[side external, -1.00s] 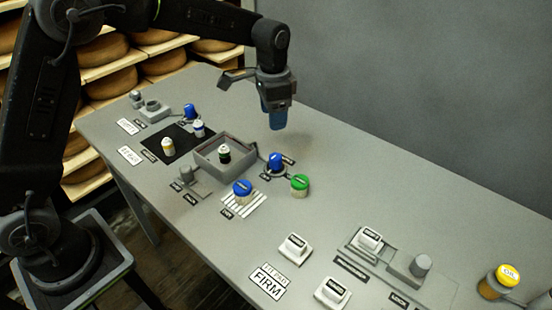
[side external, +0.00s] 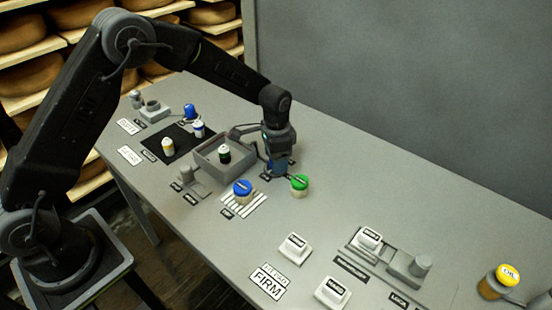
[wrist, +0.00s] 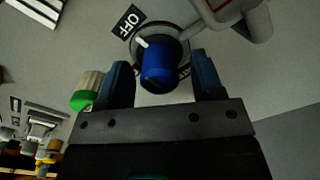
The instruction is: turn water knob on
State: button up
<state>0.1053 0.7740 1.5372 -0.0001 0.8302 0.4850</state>
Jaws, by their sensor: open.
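The water knob (wrist: 157,62) is a blue round knob in a dark ring. Its white pointer is toward the upper left, near the black OFF label (wrist: 128,21), in the wrist view. My gripper (wrist: 160,62) is open, with one blue finger on each side of the knob and visible gaps between. In the side view my gripper (side external: 278,168) is low over the knob's place and hides most of it.
A green-topped jar (side external: 299,186) stands close to the right of my gripper. A grey tray (side external: 207,172) holding a dark jar is just left, and a blue-lidded jar (side external: 242,190) is in front. The table's back right is clear.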

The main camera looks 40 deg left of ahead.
jog(key=shift+f, duration=0.3)
jog(key=c, duration=0.9)
